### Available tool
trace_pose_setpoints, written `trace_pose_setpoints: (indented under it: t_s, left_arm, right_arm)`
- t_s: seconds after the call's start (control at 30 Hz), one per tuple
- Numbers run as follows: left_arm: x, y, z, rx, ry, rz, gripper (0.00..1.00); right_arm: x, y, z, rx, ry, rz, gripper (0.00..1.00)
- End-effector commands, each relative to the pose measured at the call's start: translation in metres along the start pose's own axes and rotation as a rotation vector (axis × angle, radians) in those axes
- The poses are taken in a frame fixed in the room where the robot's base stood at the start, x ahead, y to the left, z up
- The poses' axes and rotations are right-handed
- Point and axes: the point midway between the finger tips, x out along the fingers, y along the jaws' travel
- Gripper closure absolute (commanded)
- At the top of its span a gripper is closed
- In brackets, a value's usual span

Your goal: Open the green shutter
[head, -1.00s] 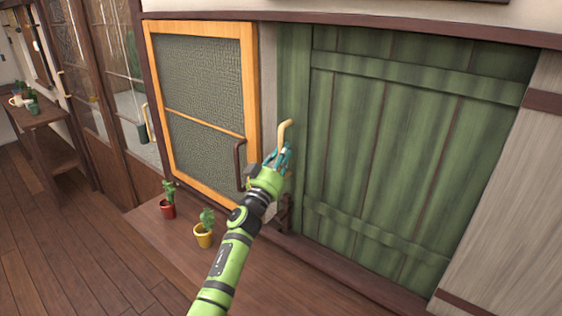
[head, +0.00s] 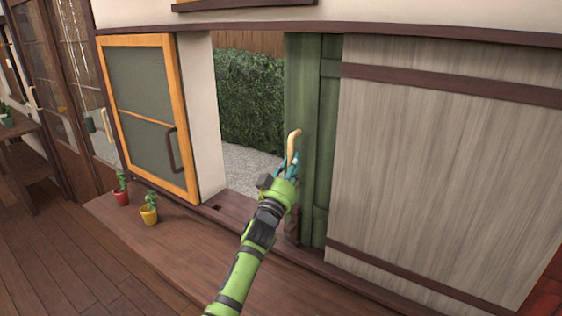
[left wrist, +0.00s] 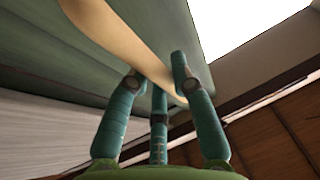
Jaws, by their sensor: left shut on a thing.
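The green shutter (head: 326,95) stands upright in its track, mostly behind the pale wooden wall panel (head: 430,160); only a narrow strip of it shows. It also shows in the left wrist view (left wrist: 60,45). Its tan handle (head: 294,142) is on the shutter's left edge, and it runs across the left wrist view (left wrist: 115,35). My left gripper (head: 288,168) is shut on the handle, its teal fingers around the lower part. To the left of the shutter is a wide opening with a hedge (head: 250,95) and gravel (head: 248,165) outside. My right gripper is not in view.
An orange-framed screen (head: 188,110) with a dark handle is left of the opening. A red pot (head: 121,198) and a yellow pot (head: 149,216) stand on the wooden ledge (head: 110,225). A table (head: 25,165) is at far left.

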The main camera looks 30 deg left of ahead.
Motion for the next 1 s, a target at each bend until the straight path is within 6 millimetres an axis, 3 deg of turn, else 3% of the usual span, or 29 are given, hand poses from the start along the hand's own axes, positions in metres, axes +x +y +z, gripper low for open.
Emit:
trace_pose_setpoints:
  t_s: [0.2,0.4,0.83,0.87,0.9,1.0]
  left_arm:
    - [-0.005,0.032,-0.006,0.001,0.008,-0.003,1.00]
    - [-0.007,0.047,-0.007,0.000,0.007,-0.002,1.00]
    - [-0.008,0.050,-0.008,0.003,0.008,-0.003,1.00]
    - [-0.008,0.050,-0.008,0.003,0.008,-0.003,0.65]
    - [-0.007,0.050,-0.008,0.003,0.008,-0.003,0.52]
    - [-0.007,0.049,-0.008,0.004,0.008,-0.004,0.52]
  right_arm:
    - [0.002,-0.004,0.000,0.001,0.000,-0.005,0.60]
    - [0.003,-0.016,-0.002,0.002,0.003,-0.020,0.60]
    - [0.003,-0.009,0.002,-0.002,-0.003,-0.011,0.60]
    - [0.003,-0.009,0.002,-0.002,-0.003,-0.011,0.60]
    - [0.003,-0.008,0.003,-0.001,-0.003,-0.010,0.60]
    - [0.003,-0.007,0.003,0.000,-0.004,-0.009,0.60]
